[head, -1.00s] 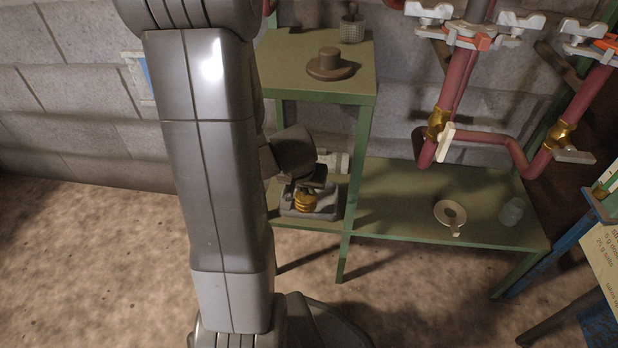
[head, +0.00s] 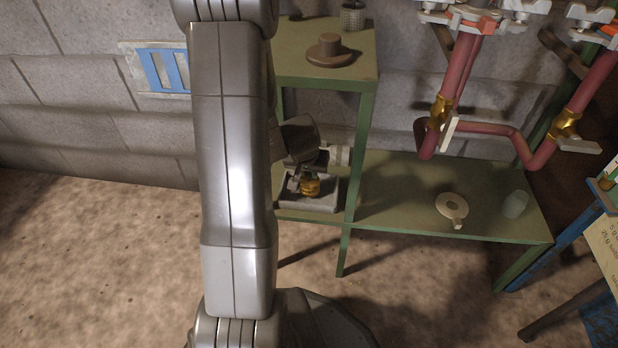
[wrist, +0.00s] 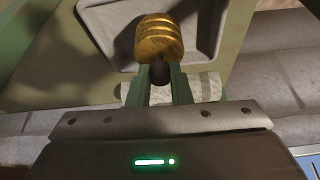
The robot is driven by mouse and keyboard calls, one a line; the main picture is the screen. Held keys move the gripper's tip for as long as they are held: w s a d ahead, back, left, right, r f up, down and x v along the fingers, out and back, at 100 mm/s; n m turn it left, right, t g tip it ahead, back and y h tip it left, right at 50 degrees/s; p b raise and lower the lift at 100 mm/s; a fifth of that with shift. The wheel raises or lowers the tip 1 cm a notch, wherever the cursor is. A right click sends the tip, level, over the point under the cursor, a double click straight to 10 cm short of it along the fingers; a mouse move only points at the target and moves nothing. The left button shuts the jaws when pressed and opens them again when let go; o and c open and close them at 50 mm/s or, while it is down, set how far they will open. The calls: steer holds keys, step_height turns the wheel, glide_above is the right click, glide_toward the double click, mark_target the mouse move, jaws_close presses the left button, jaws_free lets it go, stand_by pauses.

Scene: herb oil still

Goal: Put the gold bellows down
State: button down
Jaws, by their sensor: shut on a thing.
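The gold bellows (head: 311,187) is a small ribbed gold piece over a grey tray (head: 325,203) on the lower left shelf. My gripper (head: 299,183) reaches in from behind my arm and is shut on the bellows. In the wrist view, the bellows (wrist: 158,40) is at the tips of my two green fingers (wrist: 161,80), over the tray (wrist: 209,58). I cannot tell whether its underside touches the tray floor. My arm and gripper hide part of the tray and shelf in the head view.
An upper green shelf (head: 288,70) holds a brown hat-shaped piece (head: 330,50) and a mesh cup (head: 352,18). The lower right shelf (head: 400,190) holds a pale ring with a handle (head: 452,206) and a glass jar (head: 515,204). Red pipes (head: 480,130) hang above it.

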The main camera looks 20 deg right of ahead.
steer(key=shift+w+d+f, duration=0.1)
steer(key=shift+w+f, duration=0.1)
steer(key=shift+f, duration=0.45)
steer(key=shift+f, duration=0.1)
steer(key=c, duration=1.3)
jaws_free()
steer(key=shift+r, duration=0.3)
steer(key=p+v, duration=0.4)
steer(key=v, duration=0.3)
steer(key=shift+s, duration=0.15)
